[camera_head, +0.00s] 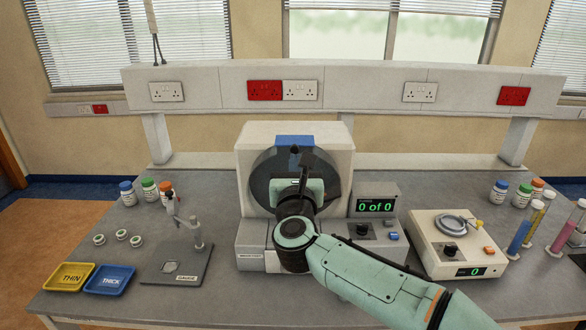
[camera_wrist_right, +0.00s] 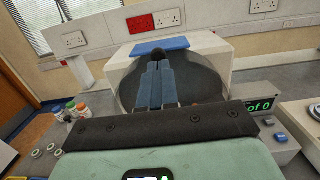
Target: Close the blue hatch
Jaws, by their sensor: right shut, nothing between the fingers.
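The blue hatch (camera_head: 295,141) is a small flat panel at the top front edge of the white machine (camera_head: 252,135). It also shows in the right wrist view (camera_wrist_right: 160,46), where it lies just beyond the fingertips. I cannot tell whether it stands fully open or partly closed. My right gripper (camera_head: 295,155) is in front of the dark round face of the machine, its fingers pointing up toward the hatch. In the right wrist view its fingers (camera_wrist_right: 157,68) are together and empty. I cannot tell whether the tips touch the hatch. My left gripper is out of view.
A display box reading "0 of 0" (camera_head: 377,199) stands right of the machine, and a scale (camera_head: 430,258) beyond it. A gauge stand (camera_head: 178,262), yellow tray (camera_head: 68,277) and blue tray (camera_head: 109,280) are at left. Bottles stand at both sides. A shelf runs behind.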

